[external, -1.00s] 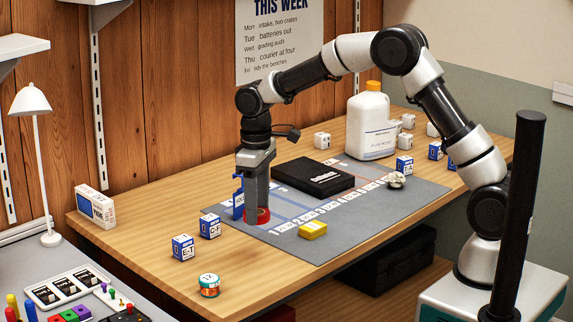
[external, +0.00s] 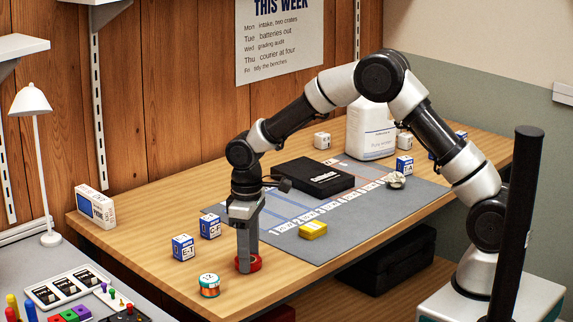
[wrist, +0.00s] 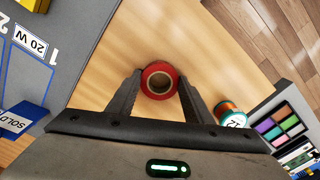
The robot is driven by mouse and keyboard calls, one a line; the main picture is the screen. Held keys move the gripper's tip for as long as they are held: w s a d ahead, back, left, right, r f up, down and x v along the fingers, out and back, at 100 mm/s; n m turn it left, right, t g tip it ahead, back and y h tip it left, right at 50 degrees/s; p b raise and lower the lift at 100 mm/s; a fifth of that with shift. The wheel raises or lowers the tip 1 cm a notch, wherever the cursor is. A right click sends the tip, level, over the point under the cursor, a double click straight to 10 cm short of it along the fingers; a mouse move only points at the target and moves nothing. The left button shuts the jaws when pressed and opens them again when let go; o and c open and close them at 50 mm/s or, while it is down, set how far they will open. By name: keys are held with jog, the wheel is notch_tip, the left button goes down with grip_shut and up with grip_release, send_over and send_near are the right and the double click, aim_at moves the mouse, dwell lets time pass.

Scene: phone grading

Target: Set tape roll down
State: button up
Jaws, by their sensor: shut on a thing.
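The red tape roll (external: 255,263) is at the front part of the wooden table, off the grey mat, with its ring facing up. My gripper (external: 246,266) points straight down and is shut on the roll. In the wrist view the roll (wrist: 160,80) sits between the two fingertips (wrist: 160,86), with wood showing around it. The roll looks at or very near the table surface; I cannot tell whether it touches.
A small orange and teal spool (external: 209,285) stands close by, left of my gripper. Blue-and-white boxes (external: 183,247) stand behind it. The grey mat (external: 330,240) holds a yellow block (external: 313,230) and a black box (external: 313,178). The table edge is close in front.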

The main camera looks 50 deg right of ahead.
jog(key=shift+f, duration=0.15)
jog(key=o, duration=1)
